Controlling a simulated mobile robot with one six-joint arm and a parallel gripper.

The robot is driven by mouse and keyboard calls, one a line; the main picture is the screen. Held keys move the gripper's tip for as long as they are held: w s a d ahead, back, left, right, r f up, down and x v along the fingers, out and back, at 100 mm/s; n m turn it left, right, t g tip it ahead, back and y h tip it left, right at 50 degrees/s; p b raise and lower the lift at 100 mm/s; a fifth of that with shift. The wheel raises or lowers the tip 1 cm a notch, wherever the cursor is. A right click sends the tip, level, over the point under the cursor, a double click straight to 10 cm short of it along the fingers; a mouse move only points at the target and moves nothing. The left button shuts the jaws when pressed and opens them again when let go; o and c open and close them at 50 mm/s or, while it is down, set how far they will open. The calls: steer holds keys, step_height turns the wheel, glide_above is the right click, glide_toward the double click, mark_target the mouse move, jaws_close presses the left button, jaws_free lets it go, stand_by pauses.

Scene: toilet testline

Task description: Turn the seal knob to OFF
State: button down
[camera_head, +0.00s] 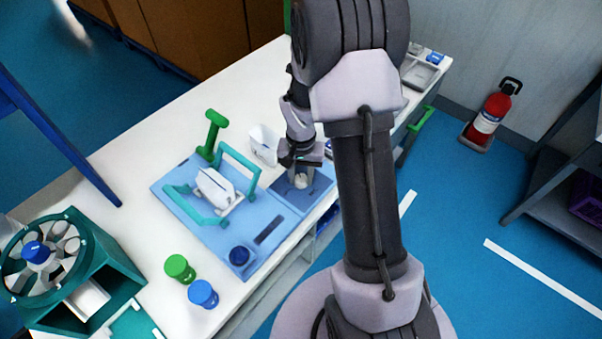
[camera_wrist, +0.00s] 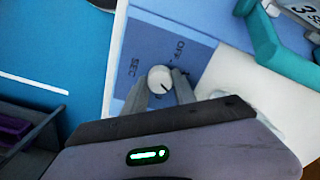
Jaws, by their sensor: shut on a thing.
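The seal knob (camera_wrist: 159,79) is a small round white knob with a short dark mark on its face. It stands on a blue panel (camera_wrist: 190,50) printed OFF and SEC. In the wrist view my gripper (camera_wrist: 160,84) has one finger on each side of the knob and is shut on it. The mark is near the knob's lower right edge; I cannot tell which label it lines up with. In the head view the knob (camera_head: 301,181) shows small and pale just under my gripper (camera_head: 301,170), at the right end of the blue panel (camera_head: 285,193).
Left of the panel, a teal frame (camera_head: 223,163) holds a white piece. A green T-shaped handle (camera_head: 212,132) and a white container (camera_head: 264,145) stand nearby. Green (camera_head: 179,268) and blue (camera_head: 203,293) caps sit on the white bench (camera_head: 135,160). A teal rotor machine (camera_head: 65,265) is at lower left.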

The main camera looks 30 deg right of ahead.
steer(key=n+p, duration=0.1)
steer(key=n, duration=0.4)
steer(key=shift+r+n+p, duration=0.1)
steer(key=shift+n+p, duration=0.2)
steer(key=n+p, duration=0.1)
steer(key=n, duration=0.3)
steer(key=n+p, duration=0.2)
steer(key=n, duration=0.3)
steer(key=shift+n, duration=0.4)
steer(key=shift+n+p, duration=0.8)
steer(key=shift+n, duration=1.7)
steer(key=c, duration=1)
jaws_free()
